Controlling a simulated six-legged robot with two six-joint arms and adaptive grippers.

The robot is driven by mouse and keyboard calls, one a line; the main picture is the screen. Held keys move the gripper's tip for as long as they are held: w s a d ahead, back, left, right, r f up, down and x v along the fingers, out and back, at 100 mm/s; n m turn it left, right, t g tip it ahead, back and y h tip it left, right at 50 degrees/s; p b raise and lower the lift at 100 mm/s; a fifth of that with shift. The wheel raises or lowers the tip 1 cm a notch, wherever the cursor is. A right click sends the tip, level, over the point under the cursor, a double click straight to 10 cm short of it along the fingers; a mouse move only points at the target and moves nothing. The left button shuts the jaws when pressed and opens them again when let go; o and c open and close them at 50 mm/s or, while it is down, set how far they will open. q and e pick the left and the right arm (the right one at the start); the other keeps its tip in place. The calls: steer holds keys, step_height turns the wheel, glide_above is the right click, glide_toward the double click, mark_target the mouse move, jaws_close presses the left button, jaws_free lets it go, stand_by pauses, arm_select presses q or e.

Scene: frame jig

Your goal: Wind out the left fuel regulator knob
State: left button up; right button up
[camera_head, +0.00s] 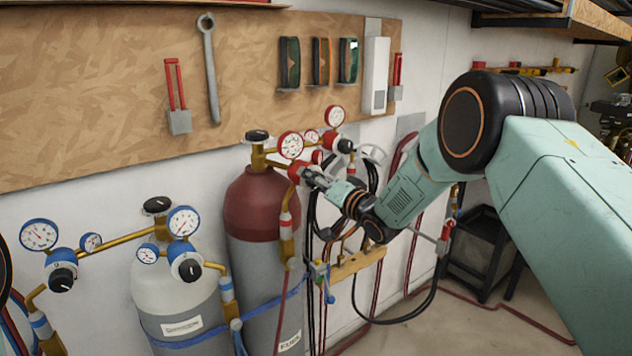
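The fuel cylinder (262,205) has a dark red top and a grey body marked FUEL. A brass manifold on it carries red regulators. The left fuel regulator (296,172) is red, with a red-rimmed gauge (290,145) above it. My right gripper (312,177) comes in from the right with its fingertips at the front of this regulator. The fingers hide the regulator's knob, and I cannot tell whether they are closed on it. The right fuel regulator's black knob (345,146) is in plain view behind. My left gripper is not in view.
A pale cylinder (175,285) with blue regulators (186,262) stands at the left. Hoses (322,225) hang below the fuel manifold, beside a wooden bracket (357,264). A dark cart (482,245) stands at the right.

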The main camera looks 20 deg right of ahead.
steer(key=shift+w+d+f, duration=0.1)
steer(key=shift+w+d, duration=0.05)
steer(key=shift+c, duration=1.1)
steer(key=c, duration=1)
steer(key=shift+o, duration=0.2)
